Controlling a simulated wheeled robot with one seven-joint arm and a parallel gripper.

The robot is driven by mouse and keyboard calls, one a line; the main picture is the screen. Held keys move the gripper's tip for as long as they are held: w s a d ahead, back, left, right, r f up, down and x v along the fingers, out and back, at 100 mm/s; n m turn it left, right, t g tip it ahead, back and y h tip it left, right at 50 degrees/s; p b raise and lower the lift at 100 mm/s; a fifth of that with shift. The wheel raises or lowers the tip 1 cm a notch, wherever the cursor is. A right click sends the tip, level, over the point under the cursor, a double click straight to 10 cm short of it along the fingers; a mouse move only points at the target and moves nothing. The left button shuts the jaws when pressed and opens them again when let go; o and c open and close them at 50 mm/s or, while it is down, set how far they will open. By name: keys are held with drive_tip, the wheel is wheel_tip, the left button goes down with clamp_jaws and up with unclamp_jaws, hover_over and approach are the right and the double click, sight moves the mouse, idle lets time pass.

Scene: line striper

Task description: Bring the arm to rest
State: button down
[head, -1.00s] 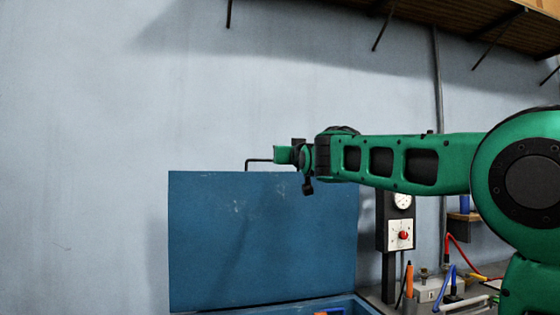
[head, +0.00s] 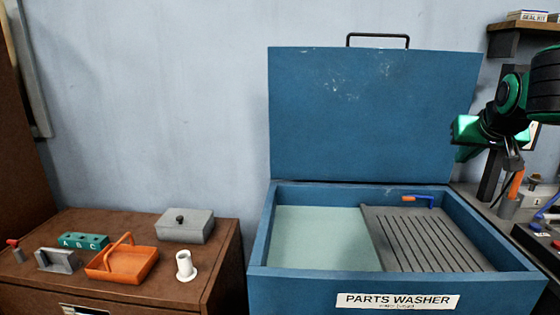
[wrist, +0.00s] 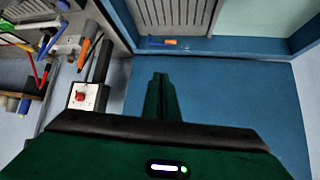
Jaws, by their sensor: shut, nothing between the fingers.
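My gripper (head: 462,132) shows at the right of the head view, in front of the right edge of the raised blue lid (head: 370,115) of the parts washer. In the wrist view its two green fingers (wrist: 160,80) are together, shut and empty, with the blue lid (wrist: 225,105) behind them. My green and black arm comes in from the right edge of the head view; most of it is out of frame. I cannot tell the distance between gripper and lid.
The open parts washer (head: 395,272) has a slatted rack and an orange-and-blue tool (head: 418,199) inside. A brown cabinet (head: 215,265) at left bears an orange basket (head: 122,262), a grey lidded box (head: 185,226) and a white spool (head: 185,266). A gauge post and cables stand at right.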

drive_tip(key=s+a+f+m+g+y, duration=0.1)
drive_tip(key=s+f+g, duration=0.2)
drive_tip(key=s+f, duration=0.4)
drive_tip(key=s+a+f+g+y, duration=0.1)
drive_tip(key=s+f+g, duration=0.2)
drive_tip(key=s+f, duration=0.4)
drive_tip(key=s+a+f+m+g+y, duration=0.1)
drive_tip(key=s+f+g, duration=0.2)
drive_tip(key=s, duration=1.6)
wheel_tip(320, 180, down, 5)
drive_tip(key=shift+a+r+m+g, duration=0.15)
drive_tip(key=shift+a+m+g, duration=0.1)
drive_tip(key=shift+m+g, duration=0.05)
drive_tip(key=shift+w+f, duration=0.25)
drive_tip(key=shift+w, duration=0.4)
